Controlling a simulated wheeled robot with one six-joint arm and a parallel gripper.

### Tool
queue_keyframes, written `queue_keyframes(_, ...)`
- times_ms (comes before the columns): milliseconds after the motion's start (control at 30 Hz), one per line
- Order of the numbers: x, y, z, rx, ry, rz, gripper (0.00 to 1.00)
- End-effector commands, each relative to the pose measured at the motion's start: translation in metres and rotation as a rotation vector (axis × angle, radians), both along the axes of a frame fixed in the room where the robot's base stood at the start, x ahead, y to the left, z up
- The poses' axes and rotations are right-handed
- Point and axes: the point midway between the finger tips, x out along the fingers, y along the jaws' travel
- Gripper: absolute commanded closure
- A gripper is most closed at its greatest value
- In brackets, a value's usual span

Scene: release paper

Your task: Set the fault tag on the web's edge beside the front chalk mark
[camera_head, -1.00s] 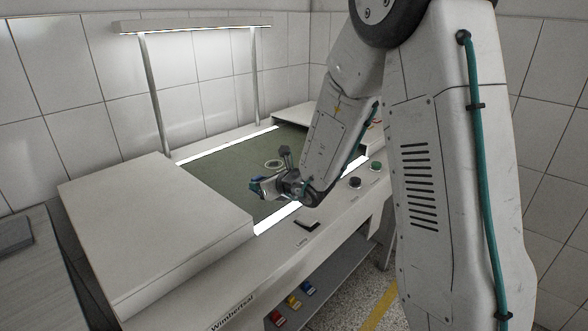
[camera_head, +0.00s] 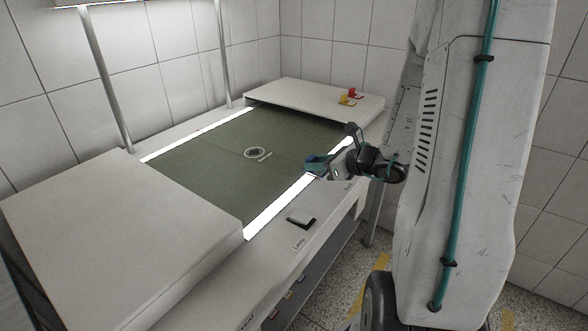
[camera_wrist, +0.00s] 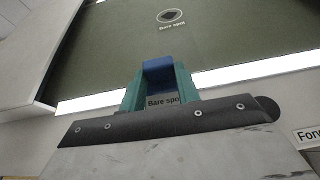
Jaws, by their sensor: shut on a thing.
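My gripper (camera_head: 318,163) is shut on a blue tag (camera_wrist: 158,70) and holds it over the front bright strip, at the near edge of the green web (camera_head: 215,160). The wrist view shows the blue tag between my teal fingers (camera_wrist: 158,85), with a label reading "Bare spo" on or below it. I cannot tell whether the tag touches the web. On the web, left of my gripper, a pale ring around a dark patch (camera_head: 254,153) is marked "Bare spot"; it also shows in the wrist view (camera_wrist: 171,16). I cannot make out a chalk mark at the front edge.
A pale cover (camera_head: 120,240) stands at the web's left end and another (camera_head: 310,98) at its right end, with red and yellow pieces (camera_head: 350,95) on it. A rocker switch (camera_head: 301,219) labelled "Lamp" sits on the front rail. A lamp post (camera_head: 107,85) stands behind.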

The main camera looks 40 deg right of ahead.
Motion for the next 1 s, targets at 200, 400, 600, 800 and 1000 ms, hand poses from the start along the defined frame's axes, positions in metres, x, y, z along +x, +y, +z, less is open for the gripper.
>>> queue_keyframes(200, -0.044, -0.016, -0.001, -0.001, 0.0, 0.01, 0.9)
queue_keyframes(400, -0.029, -0.012, -0.004, -0.001, 0.0, 0.023, 0.9)
queue_keyframes(600, 0.025, -0.006, -0.009, 0.0, 0.0, 0.025, 0.9)
queue_keyframes(800, 0.073, -0.002, -0.014, -0.001, 0.001, 0.021, 0.9)
queue_keyframes(1000, 0.096, -0.001, -0.015, -0.001, 0.0, 0.018, 0.9)
